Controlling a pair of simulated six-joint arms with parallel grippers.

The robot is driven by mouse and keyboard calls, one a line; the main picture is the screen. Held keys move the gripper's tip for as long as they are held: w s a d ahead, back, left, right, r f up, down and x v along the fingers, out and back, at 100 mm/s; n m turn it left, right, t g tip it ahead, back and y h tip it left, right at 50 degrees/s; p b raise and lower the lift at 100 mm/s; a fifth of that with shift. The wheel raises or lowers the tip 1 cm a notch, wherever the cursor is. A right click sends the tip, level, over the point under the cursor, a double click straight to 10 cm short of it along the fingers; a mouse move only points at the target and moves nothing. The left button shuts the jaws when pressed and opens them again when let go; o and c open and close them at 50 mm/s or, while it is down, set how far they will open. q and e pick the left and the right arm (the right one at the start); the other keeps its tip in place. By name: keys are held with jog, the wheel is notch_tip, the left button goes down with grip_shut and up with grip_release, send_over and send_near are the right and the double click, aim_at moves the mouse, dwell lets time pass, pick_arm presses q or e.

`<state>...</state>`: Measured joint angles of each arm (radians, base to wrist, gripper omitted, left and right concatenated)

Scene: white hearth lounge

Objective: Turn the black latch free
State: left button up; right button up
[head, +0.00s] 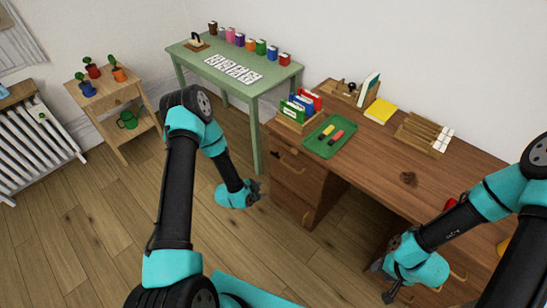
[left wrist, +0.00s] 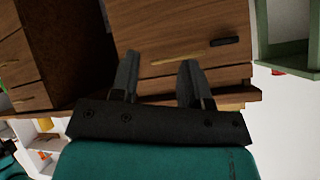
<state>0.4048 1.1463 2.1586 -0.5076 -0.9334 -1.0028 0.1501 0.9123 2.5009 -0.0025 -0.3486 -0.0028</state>
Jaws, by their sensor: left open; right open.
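The black latch (left wrist: 224,42) shows in the left wrist view as a short dark bar on the wooden drawer front. In the head view the latch (head: 271,153) is a small dark mark near the top of the desk's left drawer front. My left gripper (head: 256,190) is open and empty in front of the drawers, below the latch and apart from it. In the left wrist view its two fingers (left wrist: 160,72) are spread, with the latch off to their upper right. My right gripper (head: 386,282) is open and empty at the desk's front, far from the latch.
The wooden desk (head: 385,153) holds a green tray (head: 315,145), a file rack, a yellow book (head: 380,110) and a wooden stand. A brass handle (left wrist: 177,59) sits beside the latch. A green table (head: 253,90) stands left of the desk. The floor before the drawers is clear.

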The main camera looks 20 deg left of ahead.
aim_at(274, 156)
pick_arm(q)
jog(key=w+a+f+m+t+h, duration=0.1)
jog(key=w+a+m+t, duration=0.4)
jog(key=m, duration=0.6)
jog(key=a+f+t, duration=0.1)
jog(key=a+t, duration=0.1)
jog(key=a, duration=0.1)
jog(key=shift+w+f+m+t+h, duration=0.2)
jog(key=shift+w+m+t+h, duration=0.1)
jog(key=shift+w, duration=0.1)
jog(key=x, duration=1.7)
jog(key=shift+w, duration=0.1)
grip_shut()
